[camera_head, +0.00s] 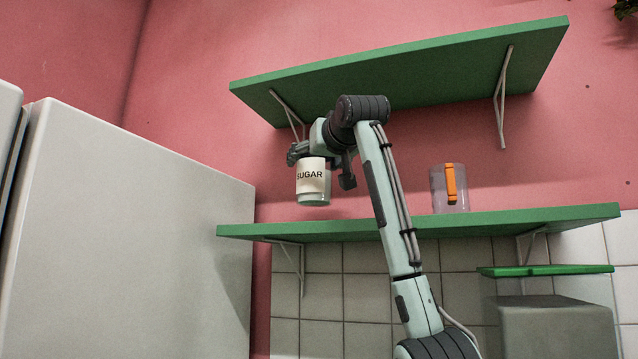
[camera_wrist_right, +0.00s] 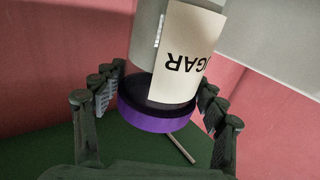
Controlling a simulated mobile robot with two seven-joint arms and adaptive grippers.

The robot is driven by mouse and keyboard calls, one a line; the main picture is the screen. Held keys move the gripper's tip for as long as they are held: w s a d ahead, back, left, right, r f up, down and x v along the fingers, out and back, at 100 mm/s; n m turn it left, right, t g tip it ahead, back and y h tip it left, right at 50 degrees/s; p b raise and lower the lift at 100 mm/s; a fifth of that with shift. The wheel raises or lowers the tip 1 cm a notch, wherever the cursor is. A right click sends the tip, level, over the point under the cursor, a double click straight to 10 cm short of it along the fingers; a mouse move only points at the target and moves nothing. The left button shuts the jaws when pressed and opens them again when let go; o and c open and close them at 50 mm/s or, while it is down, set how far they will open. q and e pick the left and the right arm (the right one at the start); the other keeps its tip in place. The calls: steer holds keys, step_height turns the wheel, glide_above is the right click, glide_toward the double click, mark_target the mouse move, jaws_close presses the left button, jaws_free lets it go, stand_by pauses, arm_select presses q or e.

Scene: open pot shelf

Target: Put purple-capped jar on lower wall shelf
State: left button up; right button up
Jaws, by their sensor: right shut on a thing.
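The purple-capped jar (camera_head: 311,184) is clear with a white SUGAR label. It hangs upright below my right gripper (camera_head: 322,165), over the left part of the green lower wall shelf (camera_head: 330,231), with a gap seen under its base. In the right wrist view the jar (camera_wrist_right: 186,55) appears upside down, its purple cap (camera_wrist_right: 150,119) between the fingers of my right gripper (camera_wrist_right: 158,110). The right gripper is shut on the jar near its cap, which the gripper hides in the head view. My left gripper is not in view.
A clear container with an orange handle (camera_head: 450,186) stands on the lower shelf's right half. A green upper shelf (camera_head: 400,72) with metal brackets hangs above my arm. A tall grey cabinet (camera_head: 130,230) stands at left. The lower shelf between jar and container looks clear, partly behind my arm.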

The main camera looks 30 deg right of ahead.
mark_target(317, 204)
steer(key=shift+d, duration=0.25)
steer(key=shift+f, duration=0.4)
step_height(317, 204, down, 2)
steer(key=shift+f, duration=0.6)
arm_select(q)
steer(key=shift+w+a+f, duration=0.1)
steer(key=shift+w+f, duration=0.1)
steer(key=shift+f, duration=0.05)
arm_select(e)
steer(key=shift+f, duration=0.1)
steer(key=o, duration=1.4)
steer(key=shift+f, duration=0.15)
steer(key=o, duration=0.5)
steer(key=shift+c, duration=0.2)
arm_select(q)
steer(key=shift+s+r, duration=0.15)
